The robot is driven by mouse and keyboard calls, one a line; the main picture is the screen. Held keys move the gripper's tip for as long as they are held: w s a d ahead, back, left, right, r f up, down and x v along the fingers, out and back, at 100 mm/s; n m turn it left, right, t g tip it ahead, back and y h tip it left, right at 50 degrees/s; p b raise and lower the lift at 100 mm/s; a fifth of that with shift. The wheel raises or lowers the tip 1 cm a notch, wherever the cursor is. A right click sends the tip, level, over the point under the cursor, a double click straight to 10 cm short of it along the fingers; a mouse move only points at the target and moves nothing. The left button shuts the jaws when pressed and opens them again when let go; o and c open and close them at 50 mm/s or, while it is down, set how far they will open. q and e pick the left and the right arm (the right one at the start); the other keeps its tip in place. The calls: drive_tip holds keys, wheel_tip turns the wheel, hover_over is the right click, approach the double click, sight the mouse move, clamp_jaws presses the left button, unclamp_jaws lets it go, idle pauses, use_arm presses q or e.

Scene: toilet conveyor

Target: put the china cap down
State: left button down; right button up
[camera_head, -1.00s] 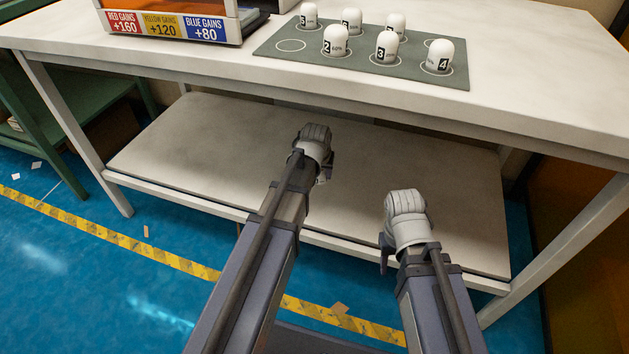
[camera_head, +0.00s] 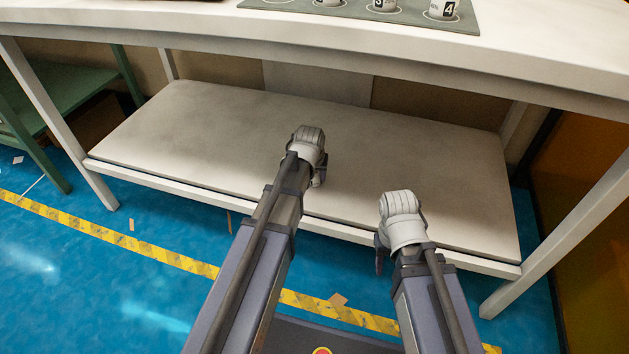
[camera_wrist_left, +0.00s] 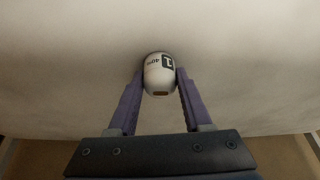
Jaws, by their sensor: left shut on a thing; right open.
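The china cap (camera_wrist_left: 159,77), a small white rounded piece with a dark "1" label, shows in the left wrist view. My left gripper (camera_wrist_left: 158,90) is shut on it, one purple finger on each side. A pale surface lies behind the cap; I cannot tell the gap between them. In the head view my left gripper (camera_head: 307,150) appears in front of the table's lower shelf, and the cap is hidden there. My right gripper (camera_head: 402,215) is lower and further right, its fingers mostly hidden by its wrist; it is open.
The white table (camera_head: 480,60) spans the top of the head view. On it, a grey-green mat (camera_head: 345,12) holds several similar white caps, cut off by the picture's edge. The lower shelf (camera_head: 190,135) looks bare. A green shelf stand (camera_head: 65,80) is at left.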

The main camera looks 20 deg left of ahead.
use_arm(q)
drive_tip(key=shift+f, duration=0.15)
drive_tip(key=shift+c, duration=1.7)
unclamp_jaws()
drive_tip(key=shift+r, duration=0.2)
drive_tip(key=a+p+v, duration=0.1)
drive_tip(key=p+v, duration=1)
drive_tip(key=v, duration=0.1)
drive_tip(key=s+d+m+g, duration=0.2)
drive_tip(key=s+d, duration=0.5)
drive_tip(key=s, duration=0.2)
drive_tip(key=s+d+f+m+g, duration=0.1)
drive_tip(key=s+d+m+g, duration=0.1)
drive_tip(key=s+d, duration=0.4)
drive_tip(key=s+m, duration=0.1)
drive_tip(key=s, duration=0.3)
drive_tip(key=shift+d+f+g+y, duration=0.3)
drive_tip(key=shift+d+y, duration=0.1)
